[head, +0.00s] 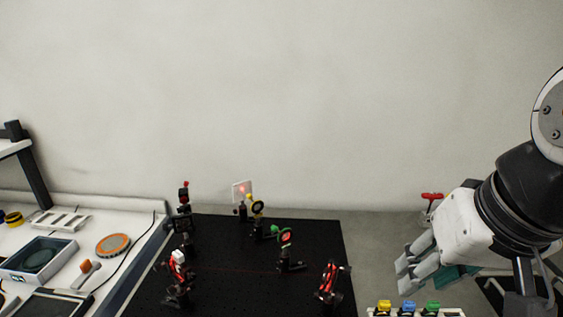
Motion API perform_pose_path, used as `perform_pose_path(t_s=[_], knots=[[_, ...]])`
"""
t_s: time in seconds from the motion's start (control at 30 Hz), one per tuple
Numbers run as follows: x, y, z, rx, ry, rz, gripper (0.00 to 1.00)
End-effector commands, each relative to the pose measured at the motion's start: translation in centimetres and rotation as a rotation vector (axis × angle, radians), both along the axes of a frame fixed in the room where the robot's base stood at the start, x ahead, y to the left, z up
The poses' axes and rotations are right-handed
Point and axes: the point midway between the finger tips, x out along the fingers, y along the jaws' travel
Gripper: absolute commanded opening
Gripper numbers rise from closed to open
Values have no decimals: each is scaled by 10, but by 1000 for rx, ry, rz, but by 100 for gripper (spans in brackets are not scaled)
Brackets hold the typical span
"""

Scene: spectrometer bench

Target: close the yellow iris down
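My gripper (408,270) is at the right, off the breadboard and well away from the iris. Its grey fingers point down and left, seen from the side, and I cannot tell whether they are apart.
A green-marked mount (286,238) stands in front of the iris. Red-marked mounts (328,282) and (178,277) stand nearer, and a tall post mount (184,215) is at left. A white card (242,192) with a red spot is behind. Yellow, blue and green pieces (408,306) sit front right.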

Motion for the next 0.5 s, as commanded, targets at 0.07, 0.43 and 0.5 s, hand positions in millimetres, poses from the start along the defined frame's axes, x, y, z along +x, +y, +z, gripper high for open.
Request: perform_pose_path(t_s=[0.07, 0.43, 0.5], knots=[[24, 16, -15, 81, 86, -43, 31], [126, 97, -63, 516, 461, -250, 31], [147, 110, -72, 605, 531, -290, 31]])
